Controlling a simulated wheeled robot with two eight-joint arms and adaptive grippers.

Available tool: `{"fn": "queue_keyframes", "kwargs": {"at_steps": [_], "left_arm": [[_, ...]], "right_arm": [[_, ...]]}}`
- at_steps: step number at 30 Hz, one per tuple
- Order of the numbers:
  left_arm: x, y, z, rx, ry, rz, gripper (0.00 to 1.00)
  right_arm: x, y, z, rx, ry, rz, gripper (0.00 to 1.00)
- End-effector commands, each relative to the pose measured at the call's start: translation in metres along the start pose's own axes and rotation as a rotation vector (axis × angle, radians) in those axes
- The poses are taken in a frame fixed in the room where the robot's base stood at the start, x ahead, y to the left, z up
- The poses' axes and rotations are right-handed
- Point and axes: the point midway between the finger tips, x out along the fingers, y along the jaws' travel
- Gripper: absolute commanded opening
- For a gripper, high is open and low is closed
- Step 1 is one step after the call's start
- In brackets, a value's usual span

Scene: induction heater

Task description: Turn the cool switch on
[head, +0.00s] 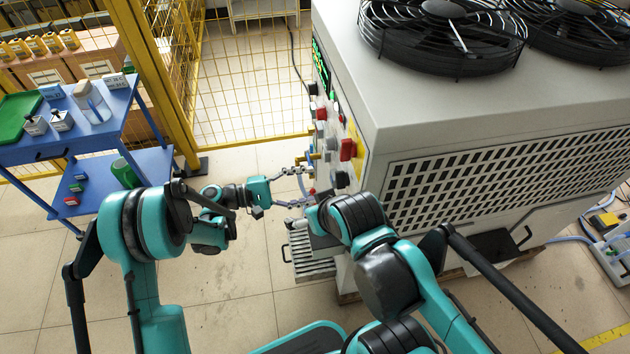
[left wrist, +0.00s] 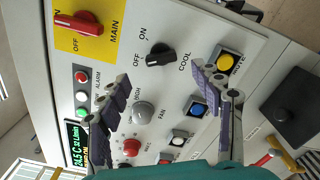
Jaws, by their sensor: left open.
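The cool switch (left wrist: 160,55) is a black rotary knob on the heater's light panel, with OFF and ON marks beside it. Its handle points toward OFF. In the head view it shows as a black knob (head: 342,179) on the side of the heater (head: 390,100). My left gripper (head: 306,186) is open and faces the panel. In the left wrist view its two fingertips (left wrist: 161,73) are spread to either side of the knob, which shows between and just beyond them. I see no contact. My right arm is folded in front of the heater; its gripper is hidden.
The red main switch (left wrist: 78,24) on a yellow plate is beside the cool switch. A yellow button (left wrist: 228,62), a grey fan knob (left wrist: 142,112) and several other buttons are near the fingers. A blue cart (head: 100,135) and a yellow fence (head: 240,90) stand at left.

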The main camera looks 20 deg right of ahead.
Motion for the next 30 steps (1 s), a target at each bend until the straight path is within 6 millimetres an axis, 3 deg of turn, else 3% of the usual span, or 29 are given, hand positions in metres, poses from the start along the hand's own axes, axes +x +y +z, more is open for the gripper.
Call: {"fn": "queue_keyframes", "kwargs": {"at_steps": [5,16,28,30], "left_arm": [[0.014,-0.004,0.000,-0.007,-0.019,0.009,0.66],[0.070,-0.004,0.001,-0.006,-0.017,0.008,0.66],[0.079,-0.002,0.001,-0.005,-0.014,0.009,0.66],[0.079,-0.002,0.001,-0.005,-0.014,0.009,0.47]], "right_arm": [[0.004,0.000,0.003,0.000,0.000,0.000,0.93],[0.018,0.000,0.013,0.000,0.000,0.000,0.93],[0.019,0.000,0.014,0.000,0.000,0.000,0.93],[0.019,0.000,0.014,0.000,0.000,0.000,0.93]]}}
